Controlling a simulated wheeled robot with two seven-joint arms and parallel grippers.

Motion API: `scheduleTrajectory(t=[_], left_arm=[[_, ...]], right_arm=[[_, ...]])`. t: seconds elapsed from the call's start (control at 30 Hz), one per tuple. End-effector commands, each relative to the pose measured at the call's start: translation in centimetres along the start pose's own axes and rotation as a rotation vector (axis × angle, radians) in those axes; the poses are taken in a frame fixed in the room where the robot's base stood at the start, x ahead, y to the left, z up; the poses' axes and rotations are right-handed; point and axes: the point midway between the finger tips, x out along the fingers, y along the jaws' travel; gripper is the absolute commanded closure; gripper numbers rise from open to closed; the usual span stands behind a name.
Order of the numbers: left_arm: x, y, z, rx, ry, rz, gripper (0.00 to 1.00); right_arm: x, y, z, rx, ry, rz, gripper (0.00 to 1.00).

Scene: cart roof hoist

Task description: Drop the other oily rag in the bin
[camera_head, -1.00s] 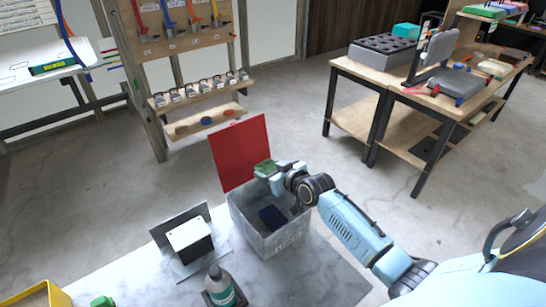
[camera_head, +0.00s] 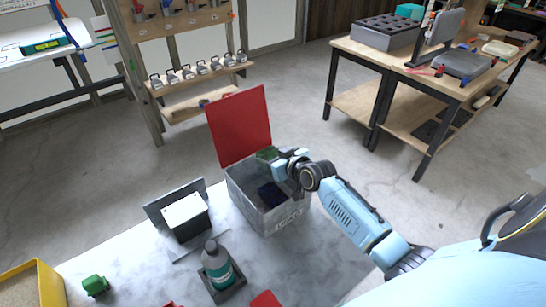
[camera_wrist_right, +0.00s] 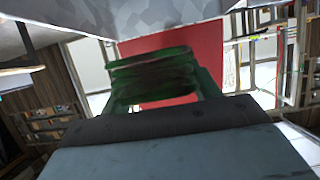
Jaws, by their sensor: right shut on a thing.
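A grey metal bin (camera_head: 250,209) with its red lid (camera_head: 240,126) standing open at the back sits on the marble-topped table. A dark blue rag (camera_head: 271,194) lies inside the bin. My right gripper (camera_head: 270,156) is over the bin's back part, close to the lid. It is shut on a green oily rag (camera_head: 264,154), which also fills the jaws in the right wrist view (camera_wrist_right: 152,78) with dark stains on it. The red lid shows behind the rag there. My left gripper is not in view.
On the marble table (camera_head: 130,270) stand a white-topped box (camera_head: 186,217), a bottle (camera_head: 217,266) in a dark tray, a green item (camera_head: 95,285) and a yellow bin (camera_head: 48,285). A workbench (camera_head: 440,85) stands far right. Floor between is clear.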

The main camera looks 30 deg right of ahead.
Motion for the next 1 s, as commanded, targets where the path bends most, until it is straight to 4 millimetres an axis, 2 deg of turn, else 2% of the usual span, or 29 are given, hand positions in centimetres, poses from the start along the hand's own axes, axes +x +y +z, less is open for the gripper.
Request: scheduleTrajectory(t=[0.07,0.1,0.3,0.67,0.87,1.0], left_arm=[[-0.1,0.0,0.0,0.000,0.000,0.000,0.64],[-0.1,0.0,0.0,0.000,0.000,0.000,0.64],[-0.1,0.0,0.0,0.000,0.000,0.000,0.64],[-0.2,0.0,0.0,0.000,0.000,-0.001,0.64],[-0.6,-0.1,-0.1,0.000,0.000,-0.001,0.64],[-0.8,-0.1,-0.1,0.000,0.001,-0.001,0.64]], right_arm=[[0.0,0.0,-0.1,0.000,0.001,0.000,0.61],[0.0,0.0,-0.1,0.000,0.001,0.000,0.37],[0.0,0.0,-0.1,0.000,0.001,0.000,0.13],[-0.5,0.0,0.0,-0.001,0.000,0.000,0.13],[-3.3,0.0,0.0,-0.001,-0.001,0.000,0.13],[-6.2,0.0,0.0,-0.004,-0.001,0.000,0.13]])
